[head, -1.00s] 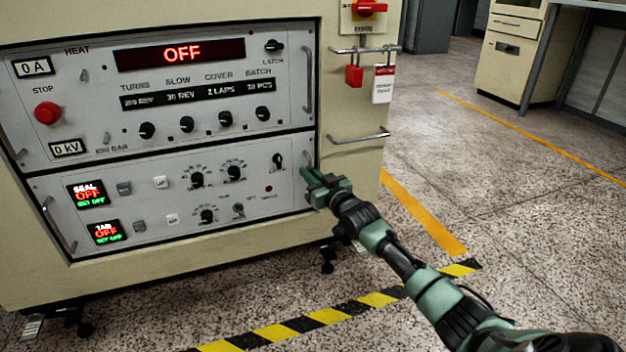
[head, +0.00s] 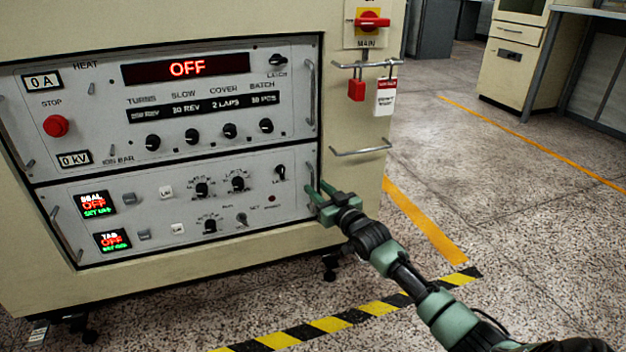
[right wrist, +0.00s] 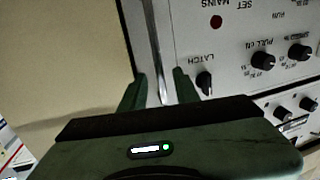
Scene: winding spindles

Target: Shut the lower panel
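The lower panel (head: 150,205) is the grey front with the SEAL and TAB displays, set below the upper panel in the cream cabinet. It looks about level with the cabinet front; I cannot tell whether a small gap stays. Its right handle (head: 311,178) is a vertical metal bar, also seen in the right wrist view (right wrist: 156,50). My right gripper (head: 322,193) is at this handle. In the right wrist view its fingers (right wrist: 160,92) are spread, one on each side of the bar, with small gaps. The latch knob (head: 281,170) sits just left of the handle. My left gripper is out of view.
The upper panel (head: 215,110) sits directly above with its own handles. A red main switch (head: 370,20), a red padlock (head: 356,89) and a metal rail (head: 361,146) are on the cabinet's right part. Striped floor tape (head: 330,324) runs in front. The floor at right is clear.

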